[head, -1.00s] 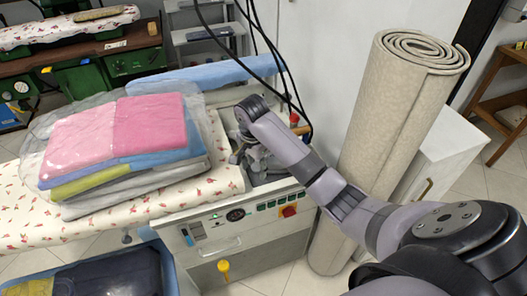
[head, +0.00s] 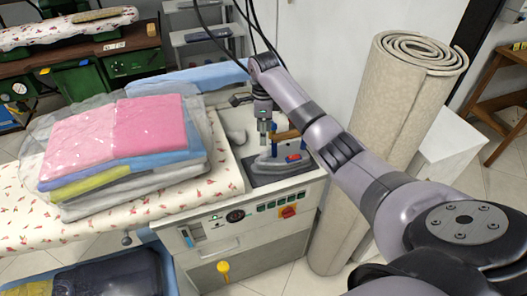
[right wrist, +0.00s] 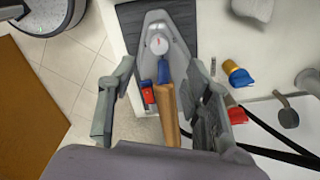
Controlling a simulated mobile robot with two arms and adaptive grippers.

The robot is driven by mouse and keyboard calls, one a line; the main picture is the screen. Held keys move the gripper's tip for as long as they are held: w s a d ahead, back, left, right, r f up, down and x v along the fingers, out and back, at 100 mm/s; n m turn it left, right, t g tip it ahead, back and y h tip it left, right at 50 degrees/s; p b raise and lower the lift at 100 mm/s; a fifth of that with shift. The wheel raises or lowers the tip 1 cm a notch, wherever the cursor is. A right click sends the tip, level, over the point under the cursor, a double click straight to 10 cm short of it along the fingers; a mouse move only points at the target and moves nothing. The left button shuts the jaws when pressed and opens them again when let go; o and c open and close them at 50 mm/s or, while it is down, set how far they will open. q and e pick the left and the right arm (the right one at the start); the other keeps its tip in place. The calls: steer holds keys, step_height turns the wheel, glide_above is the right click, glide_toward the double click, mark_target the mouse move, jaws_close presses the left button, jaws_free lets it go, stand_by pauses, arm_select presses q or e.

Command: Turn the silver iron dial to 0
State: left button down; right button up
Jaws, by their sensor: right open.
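The silver iron (head: 268,164) rests on a dark pad at the right end of the ironing station. In the right wrist view the iron (right wrist: 180,55) points to the top. Its round pale dial (right wrist: 159,43) has a small red mark; numbers are too small to read. Its brown handle (right wrist: 167,112) lies below the dial, beside red and blue parts. My right gripper (head: 265,136) hangs above the iron, open and empty. In the right wrist view its fingers (right wrist: 161,72) are spread on both sides of the handle, short of the dial. My left gripper is not in view.
A bagged stack of folded clothes (head: 115,145) lies on the floral board (head: 215,185) left of the iron. A rolled beige carpet (head: 395,120) stands at the right, close to my right arm. Black cables (head: 245,35) hang behind the iron.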

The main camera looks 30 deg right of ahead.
mark_target(264, 154)
step_height(264, 154, down, 10)
steer(key=shift+s+r+p, duration=0.1)
steer(key=shift+r+p, duration=0.15)
steer(key=shift+p, duration=0.1)
steer(key=shift+c, duration=0.2)
jaws_close()
stand_by(0.4)
